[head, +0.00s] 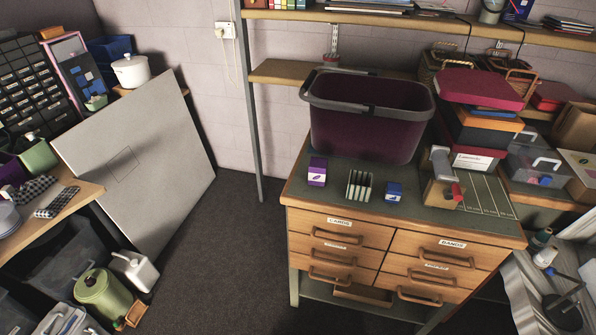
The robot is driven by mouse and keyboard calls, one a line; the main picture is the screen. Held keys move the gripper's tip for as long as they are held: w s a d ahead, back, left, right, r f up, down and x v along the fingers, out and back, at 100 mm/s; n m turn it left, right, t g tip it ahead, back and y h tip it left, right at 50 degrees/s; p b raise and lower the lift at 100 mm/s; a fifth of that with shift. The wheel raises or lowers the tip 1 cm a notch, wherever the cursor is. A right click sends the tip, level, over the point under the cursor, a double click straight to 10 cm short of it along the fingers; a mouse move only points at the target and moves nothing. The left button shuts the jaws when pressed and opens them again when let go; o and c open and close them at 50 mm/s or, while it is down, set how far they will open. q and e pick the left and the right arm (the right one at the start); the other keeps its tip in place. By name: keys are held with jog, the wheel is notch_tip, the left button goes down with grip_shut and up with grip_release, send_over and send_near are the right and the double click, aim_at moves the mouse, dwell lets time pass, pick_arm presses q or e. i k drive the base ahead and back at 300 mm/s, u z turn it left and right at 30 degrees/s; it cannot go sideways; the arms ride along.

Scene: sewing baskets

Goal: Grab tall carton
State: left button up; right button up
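A small upright purple and white carton (317,172) stands on the green top of the wooden drawer cabinet (298,193), near its left edge. It is taller than the small blue carton (394,192) to its right. A slotted holder (358,187) with pale upright bars stands between the two cartons. Neither of my grippers shows in the head view. Nothing covers the purple carton's front.
A big dark purple basket (365,130) stands close behind the cartons. A grey and brown tool with a red knob (443,180) and stacked boxes (480,120) stand to the right. A shelf post (250,110) rises at the left. Open floor (230,250) lies left of the cabinet.

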aim_at(318, 166)
jog(key=z, duration=1.45)
jog(key=i, duration=1.2)
jog(key=u, duration=1.85)
